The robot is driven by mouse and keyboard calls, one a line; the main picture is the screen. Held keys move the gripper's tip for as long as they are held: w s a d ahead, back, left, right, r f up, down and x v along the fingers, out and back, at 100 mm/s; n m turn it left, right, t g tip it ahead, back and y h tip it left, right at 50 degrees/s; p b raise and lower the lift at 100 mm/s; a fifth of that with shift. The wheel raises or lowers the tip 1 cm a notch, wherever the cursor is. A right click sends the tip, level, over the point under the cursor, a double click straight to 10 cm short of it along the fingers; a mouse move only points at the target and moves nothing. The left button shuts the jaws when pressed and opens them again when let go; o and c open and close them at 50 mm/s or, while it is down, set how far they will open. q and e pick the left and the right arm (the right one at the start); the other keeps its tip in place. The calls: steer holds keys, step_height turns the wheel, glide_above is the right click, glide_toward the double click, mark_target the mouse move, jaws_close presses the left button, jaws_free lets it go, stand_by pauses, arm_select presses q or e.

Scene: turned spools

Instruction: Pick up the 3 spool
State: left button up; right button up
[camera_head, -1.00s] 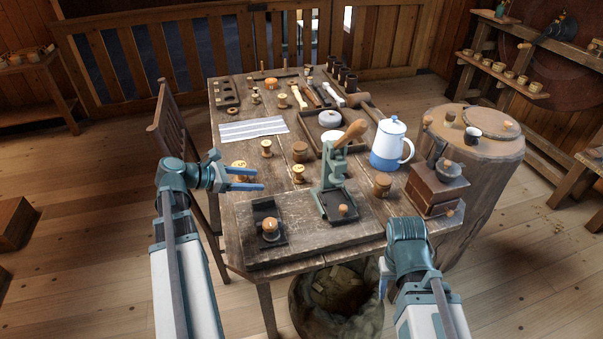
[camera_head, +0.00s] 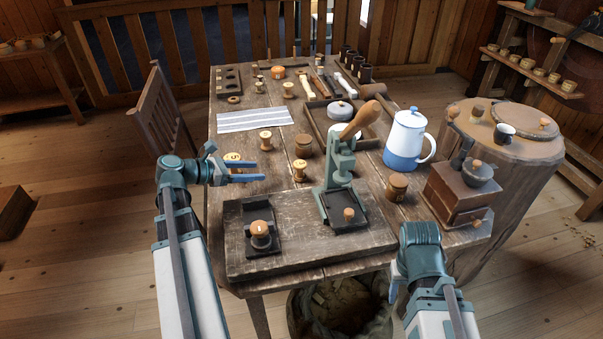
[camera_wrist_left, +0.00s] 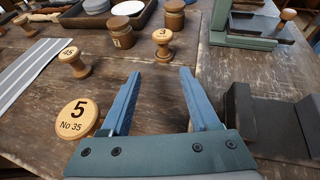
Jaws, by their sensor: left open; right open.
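The 3 spool (camera_head: 299,170) is a small pale wooden spool standing upright on the worn table (camera_head: 205,215). In the left wrist view the 3 spool (camera_wrist_left: 162,44) shows its number on top, beyond the fingertips. My left gripper (camera_head: 258,171) is open and empty, left of the 3 spool and apart from it; its two blue fingers (camera_wrist_left: 160,74) point towards it. The 5 spool (camera_head: 232,157) stands close beside my left gripper, its top marked "5 No 35" (camera_wrist_left: 77,118). My right gripper (camera_head: 392,278) is open, low at the table's front right, its fingers mostly hidden.
The 45 spool (camera_head: 266,142) and a lidded wooden jar (camera_head: 303,148) stand behind the 3 spool. A green lever press (camera_head: 338,178) stands to its right. A dark stand with a knob (camera_head: 260,235) is in front. A blue-white pot (camera_head: 405,140) and a grinder (camera_head: 457,192) are farther right.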

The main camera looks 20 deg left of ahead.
arm_select(q)
steer(key=b, duration=0.3)
glide_toward(300, 171)
steer(key=shift+w+a+f, duration=0.15)
steer(key=shift+w+f, duration=0.75)
steer(key=shift+w, duration=0.25)
steer(key=shift+w+d, duration=0.25)
steer(key=shift+w, duration=0.05)
steer(key=b+x, duration=0.1)
steer(key=x, duration=0.4)
steer(key=shift+d+b, duration=0.35)
steer(key=shift+b, duration=0.05)
steer(key=shift+r, duration=0.15)
jaws_close()
